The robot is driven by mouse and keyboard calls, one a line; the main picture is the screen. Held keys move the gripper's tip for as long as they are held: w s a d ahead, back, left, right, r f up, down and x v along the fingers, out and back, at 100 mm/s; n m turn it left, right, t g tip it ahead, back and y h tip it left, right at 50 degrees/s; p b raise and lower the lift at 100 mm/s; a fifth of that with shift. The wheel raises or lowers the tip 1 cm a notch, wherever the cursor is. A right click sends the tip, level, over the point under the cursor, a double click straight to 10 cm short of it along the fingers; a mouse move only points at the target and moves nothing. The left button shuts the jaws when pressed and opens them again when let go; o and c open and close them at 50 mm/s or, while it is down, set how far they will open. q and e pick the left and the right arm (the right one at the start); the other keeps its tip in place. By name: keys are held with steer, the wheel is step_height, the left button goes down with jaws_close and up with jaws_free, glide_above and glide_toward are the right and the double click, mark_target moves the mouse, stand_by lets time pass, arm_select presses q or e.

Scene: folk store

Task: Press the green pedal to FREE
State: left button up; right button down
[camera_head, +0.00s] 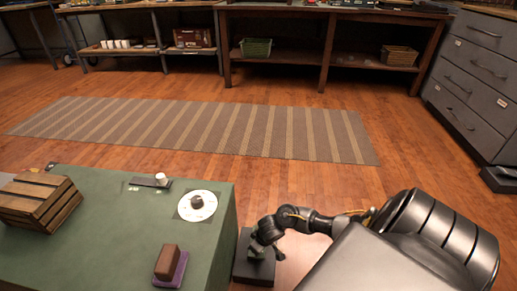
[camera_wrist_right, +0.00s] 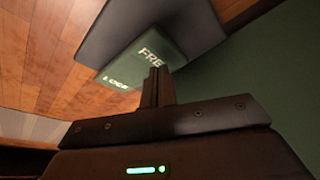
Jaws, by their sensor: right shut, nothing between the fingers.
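The green pedal (camera_wrist_right: 138,72) fills the upper middle of the right wrist view, with white lettering FREE at its upper end and LOCK at its lower left. It sits on a dark base (camera_wrist_right: 95,35). My right gripper (camera_wrist_right: 156,74) is shut and empty, its fingertips over the pedal at the end of the word FREE. I cannot tell whether they touch it. In the head view the dark base (camera_head: 247,271) stands on the floor beside the green table, and my right arm reaches down to it, hiding most of the pedal. My left gripper is out of view.
The green table (camera_head: 120,245) at the left holds a wooden crate (camera_head: 38,202), a white disc (camera_head: 187,211) and a brown block on a purple base (camera_head: 172,270). A striped rug (camera_head: 200,125) lies beyond. Grey drawers (camera_head: 470,80) stand at the right.

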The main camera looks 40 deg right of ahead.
steer(key=shift+f, duration=0.1)
steer(key=shift+f+b, duration=0.95)
steer(key=shift+f, duration=0.35)
